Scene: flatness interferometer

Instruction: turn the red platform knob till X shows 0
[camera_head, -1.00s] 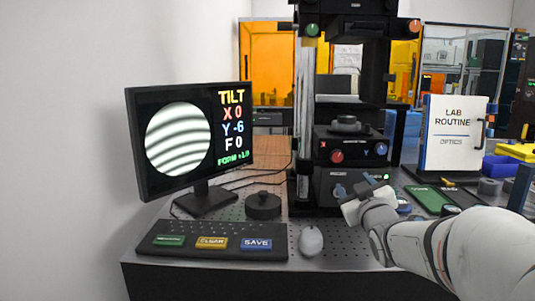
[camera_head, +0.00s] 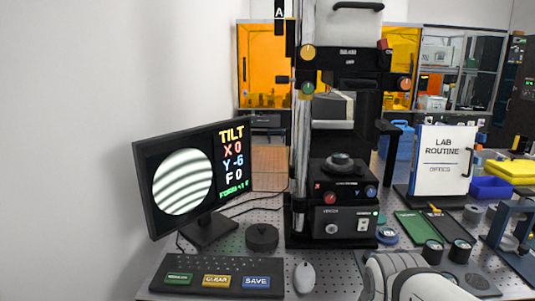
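The red platform knob (camera_head: 329,197) is on the front left of the black platform block (camera_head: 342,174), with a blue knob (camera_head: 371,191) on its right. The monitor (camera_head: 196,181) at the left reads TILT, X 0, Y -6 and F 0, beside a round picture of curved stripes. My arm shows at the bottom edge, right of the mouse. My gripper itself is out of the picture or hidden, and nothing of mine touches the red knob.
A keyboard (camera_head: 217,277) with green, yellow and blue keys, a mouse (camera_head: 304,277) and a black round puck (camera_head: 262,237) lie on the perforated bench. A LAB ROUTINE binder (camera_head: 443,160) stands at the right, near blue and yellow bins. The tall instrument column rises behind the platform.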

